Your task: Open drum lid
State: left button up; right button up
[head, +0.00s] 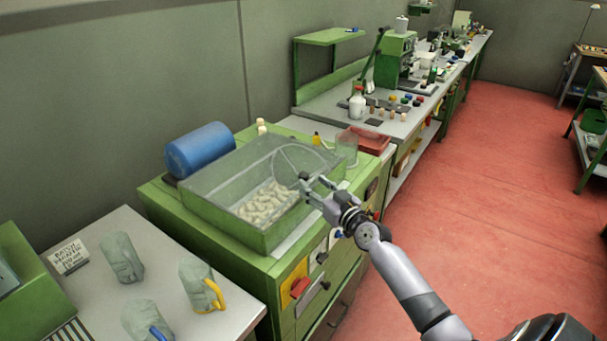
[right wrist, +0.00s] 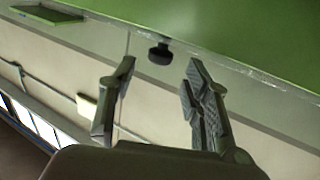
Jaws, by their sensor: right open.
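The green drum machine (head: 158,193) stands in the middle of the head view. Its clear lid (head: 222,172) lies over the trough, and pale cork stoppers (head: 265,203) show through it; the lid looks down. My right gripper (head: 306,186) is at the trough's right side, open and empty. In the right wrist view, a black knob (right wrist: 160,53) on a clear panel edge shows beyond and between the open fingertips (right wrist: 160,75), apart from them. The knob is not clear in the head view, where the gripper covers that area. My left gripper is not in view.
A blue cylinder (head: 200,150) lies behind the trough. A red tray (head: 366,139) and a clear jar (head: 346,148) stand at the machine's right back. Cloth bags (head: 202,284) lie on the front-left table (head: 240,308). Red floor (head: 480,200) is free at right.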

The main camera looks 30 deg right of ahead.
aim_at(307, 179)
jog(key=w, duration=0.6)
jog(key=shift+b, duration=0.3)
grip_shut()
dwell(0.5)
